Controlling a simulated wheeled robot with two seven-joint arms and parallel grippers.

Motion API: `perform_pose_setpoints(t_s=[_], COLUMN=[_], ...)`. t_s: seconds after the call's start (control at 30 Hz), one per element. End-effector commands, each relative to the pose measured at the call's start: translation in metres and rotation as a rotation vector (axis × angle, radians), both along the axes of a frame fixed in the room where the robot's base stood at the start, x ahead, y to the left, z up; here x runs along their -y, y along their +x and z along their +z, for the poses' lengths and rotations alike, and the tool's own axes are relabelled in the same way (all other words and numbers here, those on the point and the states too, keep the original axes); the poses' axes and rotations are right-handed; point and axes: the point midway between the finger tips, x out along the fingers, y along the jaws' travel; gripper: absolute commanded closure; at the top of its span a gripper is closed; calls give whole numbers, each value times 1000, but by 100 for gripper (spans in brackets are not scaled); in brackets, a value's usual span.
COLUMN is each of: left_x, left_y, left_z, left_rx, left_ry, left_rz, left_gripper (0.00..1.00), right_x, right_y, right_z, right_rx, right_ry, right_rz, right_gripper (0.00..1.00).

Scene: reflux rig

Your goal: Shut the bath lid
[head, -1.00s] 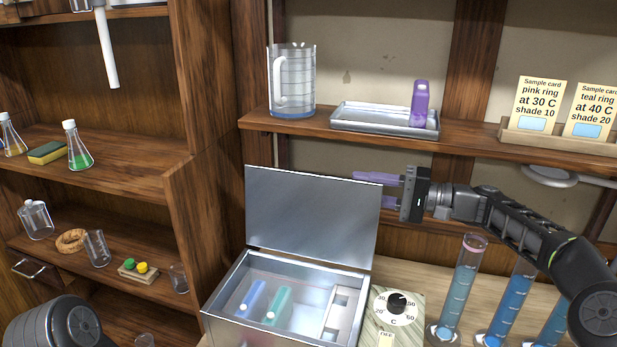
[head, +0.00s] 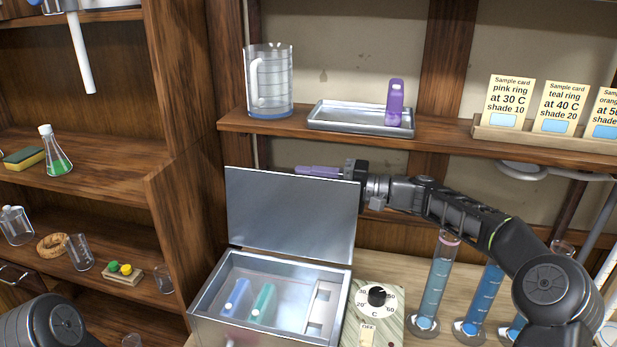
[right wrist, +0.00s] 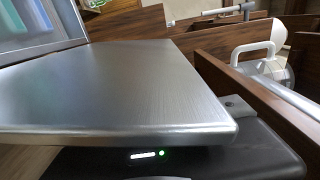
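The bath (head: 270,322) is a metal box holding a blue and a teal tube. Its lid (head: 290,212) stands raised at the rear edge, leaning slightly back, and the inside is uncovered. My right gripper (head: 318,172) is behind the lid at its upper right edge, with purple finger parts showing just above the top edge. The rest of its fingers is hidden, so I cannot tell their gap or whether they touch the lid. The lid (right wrist: 120,85) fills much of the right wrist view. My left gripper is out of view.
A shelf (head: 420,142) above the lid carries a jug (head: 269,82), a tray (head: 335,118) with a purple item (head: 394,102), and sample cards. A dial panel (head: 377,300) and blue-filled cylinders (head: 437,280) stand right of the bath. Wooden shelving (head: 172,215) is at left.

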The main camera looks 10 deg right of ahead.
Motion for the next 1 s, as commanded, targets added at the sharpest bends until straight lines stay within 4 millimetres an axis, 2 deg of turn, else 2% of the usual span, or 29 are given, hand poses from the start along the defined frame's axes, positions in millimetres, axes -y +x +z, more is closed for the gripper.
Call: perform_pose_setpoints(t_s=[0.23,0.67,1.0], left_x=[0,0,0], left_y=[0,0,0], left_z=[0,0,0], left_rx=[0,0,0], left_ry=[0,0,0], left_rz=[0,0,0], left_gripper=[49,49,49], right_x=[0,0,0], right_y=[0,0,0], right_z=[0,-1,-2], right_rx=[0,0,-2], right_ry=[0,-1,-1], right_rz=[-1,0,0], right_gripper=[66,100,100])
